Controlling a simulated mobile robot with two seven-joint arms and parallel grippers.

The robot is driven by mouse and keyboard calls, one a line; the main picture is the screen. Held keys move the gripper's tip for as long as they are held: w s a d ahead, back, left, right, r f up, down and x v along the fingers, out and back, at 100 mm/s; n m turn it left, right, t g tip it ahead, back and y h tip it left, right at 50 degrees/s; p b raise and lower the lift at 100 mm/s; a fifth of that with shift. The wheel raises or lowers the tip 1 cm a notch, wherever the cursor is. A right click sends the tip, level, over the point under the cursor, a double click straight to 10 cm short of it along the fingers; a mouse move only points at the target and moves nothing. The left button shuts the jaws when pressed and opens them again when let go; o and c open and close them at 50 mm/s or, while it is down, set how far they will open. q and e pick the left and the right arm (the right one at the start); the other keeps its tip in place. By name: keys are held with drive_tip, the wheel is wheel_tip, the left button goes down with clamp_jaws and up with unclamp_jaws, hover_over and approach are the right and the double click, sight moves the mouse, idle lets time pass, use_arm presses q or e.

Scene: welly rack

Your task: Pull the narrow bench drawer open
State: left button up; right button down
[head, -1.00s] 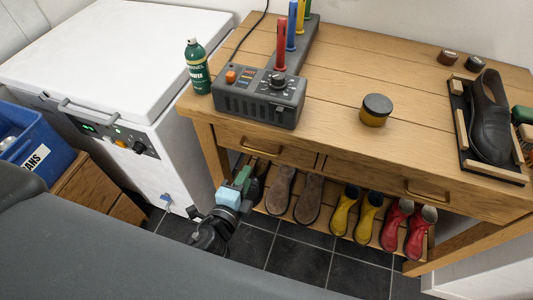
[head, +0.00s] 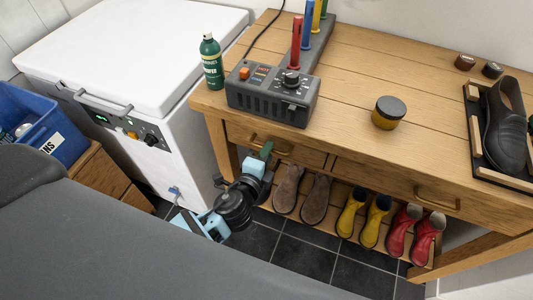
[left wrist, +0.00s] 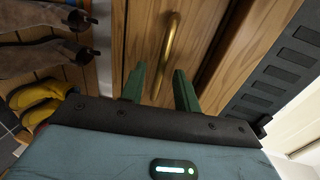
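The narrow bench drawer (head: 297,152) is the left one under the wooden bench top, and it looks shut. Its brass handle (head: 262,146) shows in the head view, partly close behind my left gripper. In the left wrist view the handle (left wrist: 169,45) stands beyond the fingers, roughly in line with the gap between them. I cannot tell whether the fingertips reach past the handle. My right gripper is not in view.
The wide drawer (head: 395,185) with its own handle is to the right. Boots stand on the shelf below: brown, yellow (head: 362,215) and red (head: 414,232). A grey boot dryer (head: 273,95) and a green spray can (head: 212,62) stand on the bench top. A white chest freezer (head: 130,50) is at left.

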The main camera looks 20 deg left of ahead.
use_arm(q)
drive_tip(key=shift+c, duration=0.2)
clamp_jaws()
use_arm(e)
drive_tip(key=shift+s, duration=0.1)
